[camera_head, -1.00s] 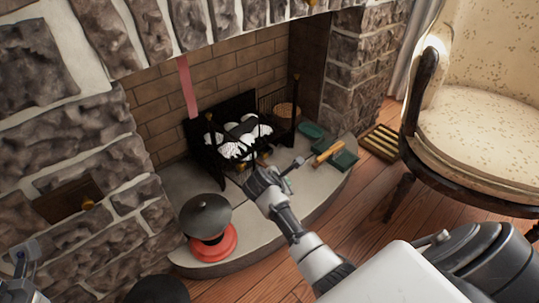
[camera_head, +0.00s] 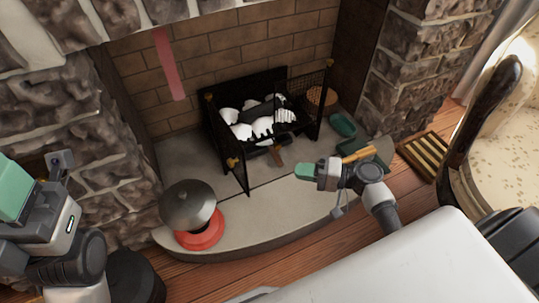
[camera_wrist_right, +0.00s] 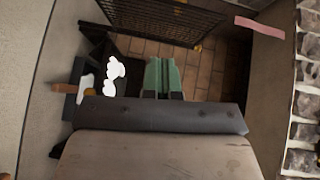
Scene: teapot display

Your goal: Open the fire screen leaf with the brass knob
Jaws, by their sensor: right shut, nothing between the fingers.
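The fire screen's left leaf (camera_head: 226,145) is a dark, narrow-looking panel standing out from the fireplace at an angle, with a brass knob (camera_head: 233,162) on it. A mesh right leaf (camera_head: 309,104) stands on the other side of the grate. My right gripper (camera_head: 303,171) has green fingertips and is shut and empty, over the hearth to the right of the left leaf and apart from it. In the right wrist view its fingers (camera_wrist_right: 161,75) are together, below a mesh leaf (camera_wrist_right: 155,20) with a small brass spot (camera_wrist_right: 198,48). My left gripper (camera_head: 14,188) is partly cut off at the left edge.
White and dark logs (camera_head: 258,118) lie in the grate. A grey domed lid (camera_head: 188,206) over a red base (camera_head: 203,238) stands on the front left of the hearth (camera_head: 290,215). Green items (camera_head: 342,125), a slatted wooden piece (camera_head: 425,153) and a cream armchair (camera_head: 510,150) are at right.

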